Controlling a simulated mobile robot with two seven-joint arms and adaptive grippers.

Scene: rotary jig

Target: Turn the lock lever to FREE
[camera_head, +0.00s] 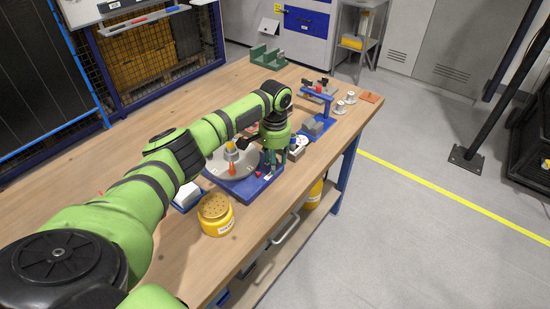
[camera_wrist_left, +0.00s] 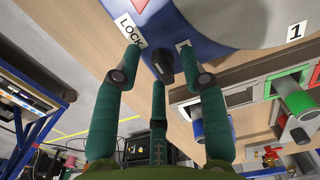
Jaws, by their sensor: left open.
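The rotary jig has a grey round plate (camera_head: 221,168) on a blue base (camera_head: 247,190), seen in the head view near the table's front edge. In the left wrist view, the black lock lever (camera_wrist_left: 163,66) sits on the blue base (camera_wrist_left: 190,62) beside a white LOCK label (camera_wrist_left: 130,30). A second label (camera_wrist_left: 183,45) is mostly hidden by a finger. My left gripper (camera_head: 271,166) is over the jig's right corner. In the left wrist view its teal fingers (camera_wrist_left: 158,62) are open around the lever, apparently without gripping it. My right gripper is out of view.
A yellow can with a perforated top (camera_head: 215,214) stands in front of the jig. A blue stand (camera_head: 318,124) and white cups (camera_head: 340,107) are to the right. A green block (camera_head: 264,57) is at the back. Bare wood lies left of my arm.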

